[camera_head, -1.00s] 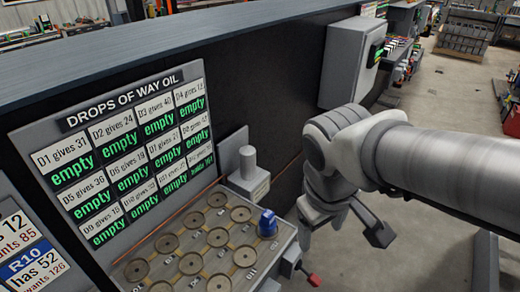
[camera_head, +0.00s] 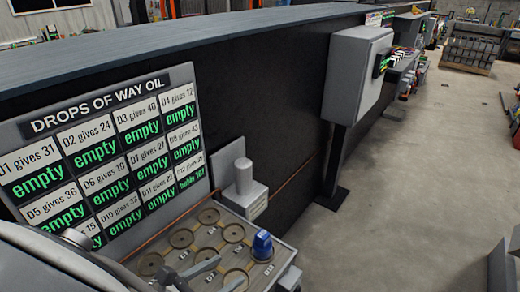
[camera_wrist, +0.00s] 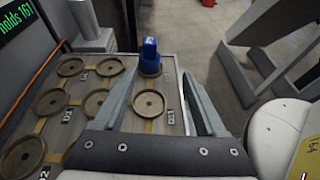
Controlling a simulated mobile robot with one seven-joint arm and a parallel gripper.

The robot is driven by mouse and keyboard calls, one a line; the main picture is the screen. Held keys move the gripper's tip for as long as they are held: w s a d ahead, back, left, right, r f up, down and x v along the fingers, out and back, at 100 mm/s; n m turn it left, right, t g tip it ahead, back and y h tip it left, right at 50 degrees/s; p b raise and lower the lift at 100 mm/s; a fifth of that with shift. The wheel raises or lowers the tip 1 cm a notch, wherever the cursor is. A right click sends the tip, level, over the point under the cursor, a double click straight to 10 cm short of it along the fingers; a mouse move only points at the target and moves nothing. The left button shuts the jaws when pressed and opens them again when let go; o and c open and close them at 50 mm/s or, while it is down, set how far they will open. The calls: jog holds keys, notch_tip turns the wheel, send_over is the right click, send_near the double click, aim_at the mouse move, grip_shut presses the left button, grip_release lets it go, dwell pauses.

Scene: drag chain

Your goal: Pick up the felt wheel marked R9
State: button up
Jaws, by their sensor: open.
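No felt wheel marked R9 can be made out in either view. My gripper (camera_wrist: 160,85) is open and empty in the wrist view, its two grey fingers over the tray of round seats. The blue-topped piece (camera_wrist: 150,57) stands in a seat just beyond the fingertips, with nothing gripping it. In the head view my gripper (camera_head: 222,274) is at the bottom, partly covering the front of the tray, and the blue piece (camera_head: 262,245) stands at the tray's right corner.
The grey seat tray (camera_head: 283,262) lies below the "Drops of way oil" board (camera_head: 110,150), whose visible cells mostly read empty. A grey post (camera_head: 243,178) stands behind the tray. A dark wall (camera_head: 265,110) runs behind.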

jog(key=n+t+b, duration=0.1)
jog(key=b, duration=0.1)
send_near(259, 239)
jog(key=x, duration=0.6)
jog(key=shift+s+d+f, duration=0.15)
jog(key=shift+d+f, duration=0.15)
jog(key=shift+f, duration=0.05)
jog(key=shift+w+a+b+x, duration=0.15)
jog(key=shift+b+x, duration=0.3)
jog(key=shift+x, duration=0.9)
jog(key=shift+w+a+b+x, duration=0.15)
jog(key=shift+b+x, duration=0.25)
jog(key=shift+x, duration=0.95)
jog(key=shift+s+r, duration=0.1)
jog(key=shift+r, duration=0.1)
grip_shut()
